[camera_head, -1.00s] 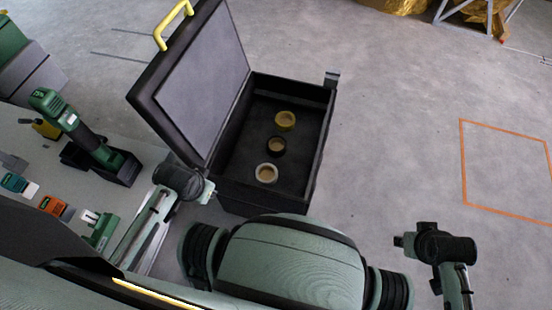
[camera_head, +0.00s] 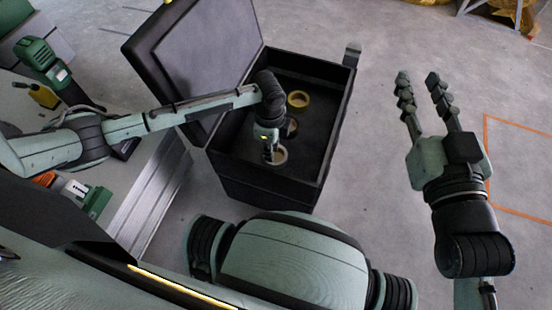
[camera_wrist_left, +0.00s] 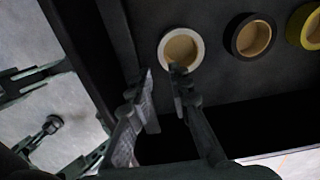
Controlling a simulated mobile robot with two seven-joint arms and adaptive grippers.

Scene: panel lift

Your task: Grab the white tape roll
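The white tape roll (camera_head: 286,155) lies on the floor of the open black case, nearest the case's front wall. In the left wrist view the white tape roll (camera_wrist_left: 163,48) is just beyond the fingertips, and one finger overlaps its lower edge. My left gripper (camera_head: 271,154) reaches down into the case over the roll and hides part of it. In the wrist view my left gripper (camera_wrist_left: 163,73) has its fingers apart with nothing between them; contact with the roll cannot be told. My right gripper (camera_head: 418,82) is open and empty, right of the case.
The black case (camera_head: 265,185) has walls around the rolls, and its lid (camera_head: 205,50) stands open at left. A black tape roll (camera_wrist_left: 234,36) and a yellow tape roll (camera_head: 299,100) lie in line behind the white one. A green drill (camera_head: 45,65) stands at left.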

